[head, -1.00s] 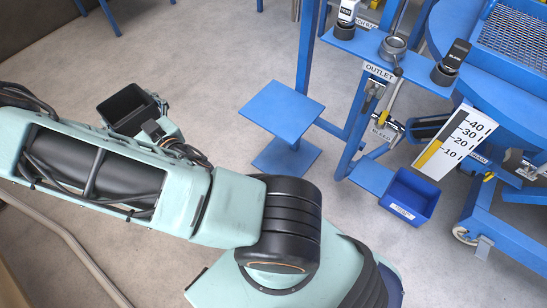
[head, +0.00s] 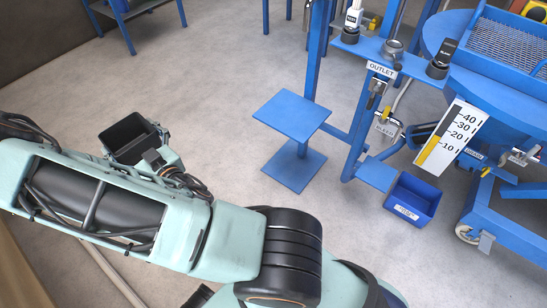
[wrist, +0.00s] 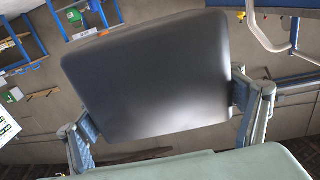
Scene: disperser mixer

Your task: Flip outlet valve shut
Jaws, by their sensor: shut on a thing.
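The outlet valve (head: 375,92) sits under the white OUTLET label (head: 381,69) on the blue frame at the upper right of the head view. Its metal lever appears to hang down, but its exact setting is too small to tell. My gripper (wrist: 165,108) is far to the left of the valve. It is shut on a dark bin (head: 128,137), with a finger at each side of it. The bin fills the middle of the wrist view (wrist: 145,75) and hides much of what lies beyond. The valve cannot be made out in the wrist view.
A BLEED label (head: 385,128) hangs below the outlet. A blue bin (head: 411,199) sits low on the frame, near a litre scale (head: 452,138). A blue platform (head: 290,116) stands left of the frame. Grey floor (head: 215,100) lies open between the platform and my gripper.

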